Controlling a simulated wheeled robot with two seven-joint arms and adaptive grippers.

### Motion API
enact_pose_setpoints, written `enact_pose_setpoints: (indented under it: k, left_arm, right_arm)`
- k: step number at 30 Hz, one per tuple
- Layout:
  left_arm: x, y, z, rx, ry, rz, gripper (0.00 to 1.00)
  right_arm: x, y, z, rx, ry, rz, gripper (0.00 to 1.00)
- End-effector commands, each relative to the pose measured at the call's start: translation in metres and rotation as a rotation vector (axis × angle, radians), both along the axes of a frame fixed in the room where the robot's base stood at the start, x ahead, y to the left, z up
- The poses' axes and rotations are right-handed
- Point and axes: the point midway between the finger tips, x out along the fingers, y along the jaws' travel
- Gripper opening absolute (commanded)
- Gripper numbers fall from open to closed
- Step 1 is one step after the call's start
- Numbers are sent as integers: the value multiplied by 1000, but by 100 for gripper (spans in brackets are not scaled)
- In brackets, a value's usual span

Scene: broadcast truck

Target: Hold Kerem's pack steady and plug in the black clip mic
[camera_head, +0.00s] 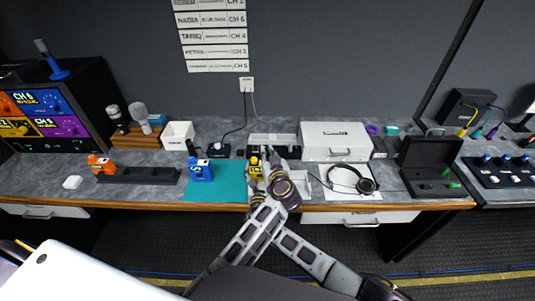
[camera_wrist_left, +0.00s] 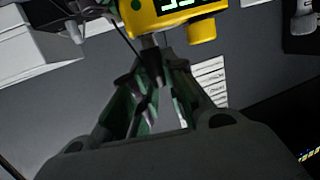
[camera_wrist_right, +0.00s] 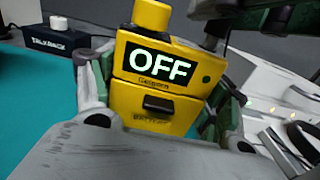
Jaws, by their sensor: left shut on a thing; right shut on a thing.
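A yellow pack (camera_head: 254,171) stands at the right end of the teal mat, with my two grippers crowded around it. In the right wrist view the yellow pack (camera_wrist_right: 135,92) shows a lit OFF display and a yellow knob on top. My right gripper (camera_wrist_right: 160,90) is shut on its sides. In the left wrist view the pack (camera_wrist_left: 165,18) is at the top edge, partly cut off. My left gripper (camera_wrist_left: 152,72) is shut on a small black plug (camera_wrist_left: 149,58), with a thin dark cable beside it. The plug's tip is close to the pack; I cannot tell whether it is inserted.
A blue pack (camera_head: 201,171) stands on the mat (camera_head: 222,193) to the left. An orange pack (camera_head: 101,165) stands near a black rack (camera_head: 140,175).

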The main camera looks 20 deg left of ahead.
Motion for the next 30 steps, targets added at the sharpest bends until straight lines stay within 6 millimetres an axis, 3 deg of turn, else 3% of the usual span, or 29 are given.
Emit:
enact_pose_setpoints:
  k: [13, 30]
  left_arm:
    - [0, 0, -5, 0, 1, 0, 1]
    - [0, 0, 5, -1, 1, 0, 1]
  right_arm:
    - [0, 0, 0, 0, 0, 0, 45]
    - [0, 0, 0, 0, -1, 0, 45]
